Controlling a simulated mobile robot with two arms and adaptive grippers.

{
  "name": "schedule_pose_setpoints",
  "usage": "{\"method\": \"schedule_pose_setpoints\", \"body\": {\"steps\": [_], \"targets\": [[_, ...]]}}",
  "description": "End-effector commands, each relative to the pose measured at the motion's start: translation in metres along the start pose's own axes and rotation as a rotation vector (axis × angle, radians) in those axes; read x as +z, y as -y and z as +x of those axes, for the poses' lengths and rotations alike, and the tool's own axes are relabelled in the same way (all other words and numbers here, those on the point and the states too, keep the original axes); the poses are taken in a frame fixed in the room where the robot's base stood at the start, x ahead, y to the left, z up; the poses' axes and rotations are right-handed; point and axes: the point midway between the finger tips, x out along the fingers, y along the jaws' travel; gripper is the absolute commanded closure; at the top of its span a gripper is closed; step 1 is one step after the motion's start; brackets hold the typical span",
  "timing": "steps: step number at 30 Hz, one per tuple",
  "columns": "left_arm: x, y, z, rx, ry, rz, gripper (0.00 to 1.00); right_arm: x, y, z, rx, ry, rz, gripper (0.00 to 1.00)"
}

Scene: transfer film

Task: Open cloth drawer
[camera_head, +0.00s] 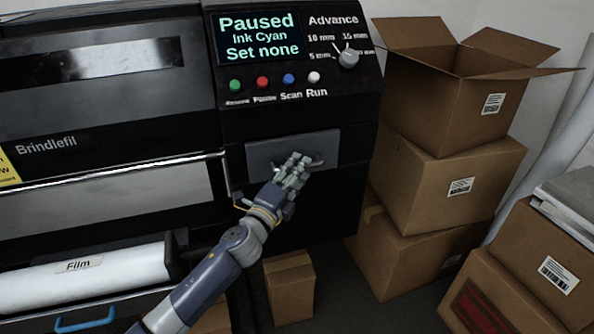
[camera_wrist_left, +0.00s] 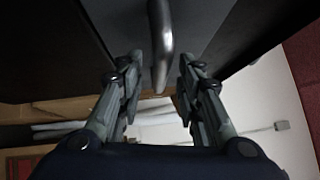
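The cloth drawer appears to be the small grey panel (camera_head: 262,154) on the dark machine front, below the row of buttons; it looks shut. Its curved metal handle (camera_head: 317,162) is mostly hidden behind my left gripper (camera_head: 294,165) in the head view. In the left wrist view the handle (camera_wrist_left: 160,40) comes down between the two fingers of my left gripper (camera_wrist_left: 157,75), with a gap on each side. The fingers are apart and I see no grip on the bar. My right gripper is in neither view.
A control panel with a screen (camera_head: 258,36) reading "Paused" and a knob (camera_head: 349,58) is above. A film roll (camera_head: 85,278) lies at lower left above a blue handle (camera_head: 85,320). Stacked cardboard boxes (camera_head: 445,185) stand close on the right, and a small box (camera_head: 290,290) below.

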Motion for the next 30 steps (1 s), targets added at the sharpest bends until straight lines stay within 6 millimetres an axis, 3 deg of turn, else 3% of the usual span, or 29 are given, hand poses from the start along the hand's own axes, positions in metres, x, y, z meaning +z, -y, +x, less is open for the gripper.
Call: {"method": "schedule_pose_setpoints", "body": {"steps": [9, 14, 23, 30], "targets": [[0.0, -0.001, 0.002, 0.001, 0.001, 0.0, 0.67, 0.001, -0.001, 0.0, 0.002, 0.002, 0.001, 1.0], [0.0, -0.001, 0.002, 0.001, 0.001, 0.0, 1.0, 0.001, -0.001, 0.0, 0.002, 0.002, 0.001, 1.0], [-0.003, 0.001, -0.001, 0.001, 0.0, -0.001, 1.0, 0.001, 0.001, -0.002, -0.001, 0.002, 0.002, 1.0], [-0.031, 0.008, -0.029, 0.004, -0.002, -0.005, 1.0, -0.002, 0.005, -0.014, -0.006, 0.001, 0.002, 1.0]]}}
